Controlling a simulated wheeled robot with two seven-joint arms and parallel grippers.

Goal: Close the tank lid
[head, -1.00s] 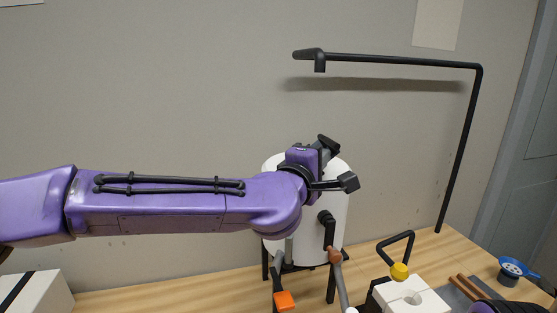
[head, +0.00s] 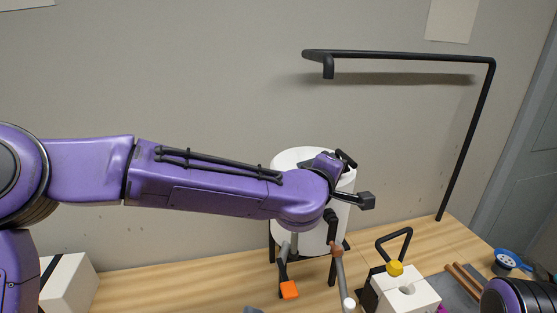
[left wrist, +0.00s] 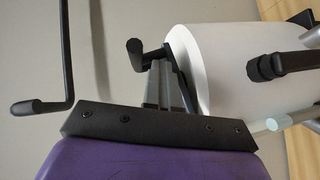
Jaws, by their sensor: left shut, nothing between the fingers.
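The white tank (head: 290,240) stands on dark legs at the back of the bench, partly behind my left wrist in the head view. Its pale round top (head: 293,158) shows left of my wrist. In the left wrist view the tank (left wrist: 245,75) lies sideways, with its top end to the left. A dark-edged lid (left wrist: 181,62) is at that end, with a black handle (left wrist: 135,52) sticking out. My left gripper (left wrist: 163,72) is shut and empty, its grey fingers beside the lid; I cannot tell whether they touch. The head view hides the fingertips. My right gripper is out of view.
A black lamp arm (head: 410,57) arches above right. A black tap (head: 331,222) sticks out of the tank's front. An orange-ended tool (head: 289,290), white block (head: 408,297) and blue strainer (head: 508,258) occupy the front and right. A white box (head: 68,285) is at left.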

